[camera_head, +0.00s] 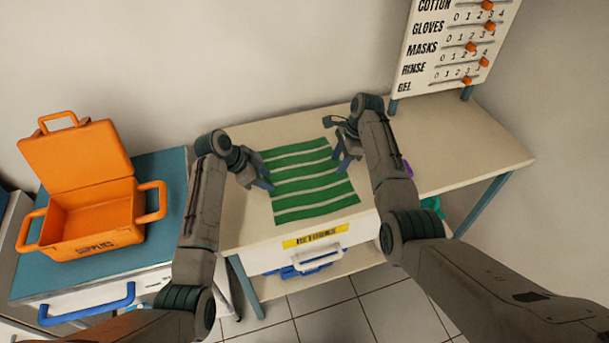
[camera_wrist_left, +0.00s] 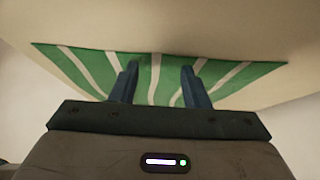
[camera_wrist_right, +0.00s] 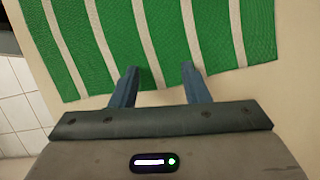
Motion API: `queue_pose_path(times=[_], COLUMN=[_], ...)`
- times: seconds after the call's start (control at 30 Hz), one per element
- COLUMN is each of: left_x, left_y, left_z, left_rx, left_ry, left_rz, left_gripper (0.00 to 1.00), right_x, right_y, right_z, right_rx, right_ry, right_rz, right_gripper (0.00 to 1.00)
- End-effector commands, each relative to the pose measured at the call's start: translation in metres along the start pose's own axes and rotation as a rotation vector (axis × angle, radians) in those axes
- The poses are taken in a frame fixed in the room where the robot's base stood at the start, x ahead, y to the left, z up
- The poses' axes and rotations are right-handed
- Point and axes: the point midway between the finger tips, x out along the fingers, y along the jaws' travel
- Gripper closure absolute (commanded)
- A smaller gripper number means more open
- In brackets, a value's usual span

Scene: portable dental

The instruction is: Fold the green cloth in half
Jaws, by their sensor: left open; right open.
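The green cloth (camera_head: 305,199) with pale stripes lies flat and spread out on the cream table top. It also shows in the left wrist view (camera_wrist_left: 216,74) and the right wrist view (camera_wrist_right: 165,30). My left gripper (camera_head: 265,183) is open and empty at the cloth's left edge; in its wrist view the fingers (camera_wrist_left: 158,72) overlap the cloth. My right gripper (camera_head: 342,160) is open and empty at the cloth's right edge; in its wrist view the fingertips (camera_wrist_right: 159,68) reach over the cloth's edge. Whether any finger touches the cloth I cannot tell.
The table (camera_head: 465,150) is clear at the right, with a labelled drawer (camera_head: 318,237) in front. An open orange supplies case (camera_head: 95,210) stands on a teal-topped cabinet (camera_head: 165,185) at left. A counting board (camera_head: 455,45) stands at the back right. A small purple thing (camera_head: 408,170) is partly hidden behind my right arm.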

Motion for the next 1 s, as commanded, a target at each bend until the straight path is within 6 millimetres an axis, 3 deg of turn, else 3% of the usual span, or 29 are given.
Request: queue_pose_path(times=[0.27,0.7,1.0], left_x=[0.0032,0.0015,0.0015], left_y=[0.0,0.0,0.0], left_z=[0.0024,0.0012,0.0011], left_rx=[0.0,-0.001,-0.001], left_ry=[0.0,0.0,0.0], left_rz=[0.0,0.0,0.0], left_gripper=[0.58,1.0,1.0], right_x=[0.0039,0.002,0.0021], right_y=[0.0001,0.0002,0.0002], right_z=[-0.0014,-0.0008,-0.0008], right_rx=[0.0,0.0,0.0], right_ry=[0.0,0.0,0.0], right_rz=[0.0,0.0,0.0], right_gripper=[0.58,1.0,1.0])
